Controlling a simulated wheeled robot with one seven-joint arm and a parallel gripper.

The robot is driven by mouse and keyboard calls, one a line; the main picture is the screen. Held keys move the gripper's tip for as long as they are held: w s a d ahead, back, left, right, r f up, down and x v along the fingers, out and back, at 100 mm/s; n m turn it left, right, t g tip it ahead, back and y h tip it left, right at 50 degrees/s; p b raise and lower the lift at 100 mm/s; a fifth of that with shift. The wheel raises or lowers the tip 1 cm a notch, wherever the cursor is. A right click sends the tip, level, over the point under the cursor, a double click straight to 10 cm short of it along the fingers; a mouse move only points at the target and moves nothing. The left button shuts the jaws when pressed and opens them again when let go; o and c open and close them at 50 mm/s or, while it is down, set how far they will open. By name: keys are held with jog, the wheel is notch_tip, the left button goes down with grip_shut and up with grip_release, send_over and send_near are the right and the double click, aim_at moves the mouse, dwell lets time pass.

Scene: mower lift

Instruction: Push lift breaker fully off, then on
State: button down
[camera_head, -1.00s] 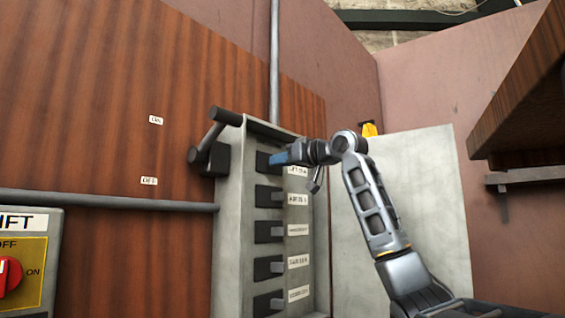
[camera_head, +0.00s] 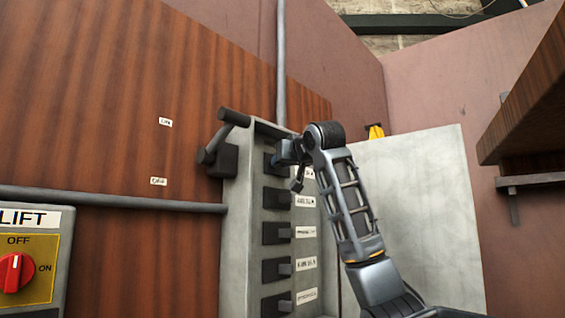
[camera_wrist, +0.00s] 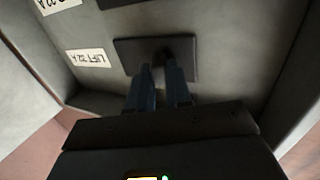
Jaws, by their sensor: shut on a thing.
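The lift breaker (camera_head: 269,161) is the top one in a column on the grey breaker panel (camera_head: 240,260). My gripper (camera_head: 283,153) is at this breaker. In the wrist view its two blue fingers (camera_wrist: 160,72) are closed around the breaker's small dark lever (camera_wrist: 160,54). The lever's exact position is hard to tell.
Several other breakers (camera_head: 275,233) sit below in the same panel. A large lever handle (camera_head: 213,142) sticks out on the panel's left side. A LIFT switch box with a red knob (camera_head: 14,271) is at lower left. A wooden shelf (camera_head: 525,110) overhangs at right.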

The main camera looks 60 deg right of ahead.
jog(key=c, duration=1)
grip_release()
jog(key=shift+c, duration=0.2)
jog(key=b+v, duration=0.2)
jog(key=v, duration=0.5)
jog(key=shift+s+a, duration=0.25)
jog(key=shift+a, duration=0.05)
jog(key=shift+s, duration=0.1)
